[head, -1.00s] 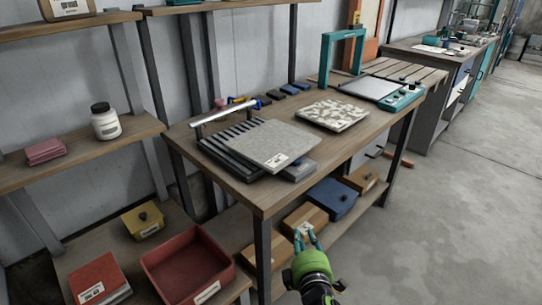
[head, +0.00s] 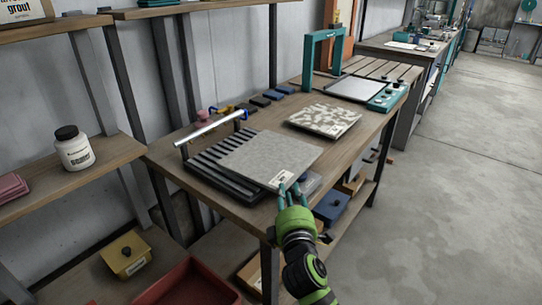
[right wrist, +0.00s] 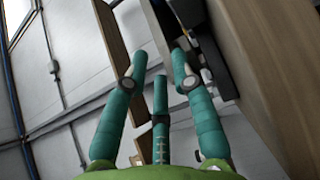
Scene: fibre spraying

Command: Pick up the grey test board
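The grey test board (head: 268,155) is a flat speckled slab with a white label at its near corner. It lies on a dark ribbed rack (head: 213,172) on the workbench, its right side reaching past the ribs. My right gripper (head: 289,188) is at the bench's front edge, by the labelled corner of the board; whether it touches cannot be told. My left gripper is not in view.
A white-patterned board (head: 322,119) lies behind on the workbench (head: 250,208). A silver bar (head: 208,127) stands raised at the rack's far left. A teal frame (head: 310,60) and a flat teal-edged device (head: 385,98) are farther back. Open floor lies to the right.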

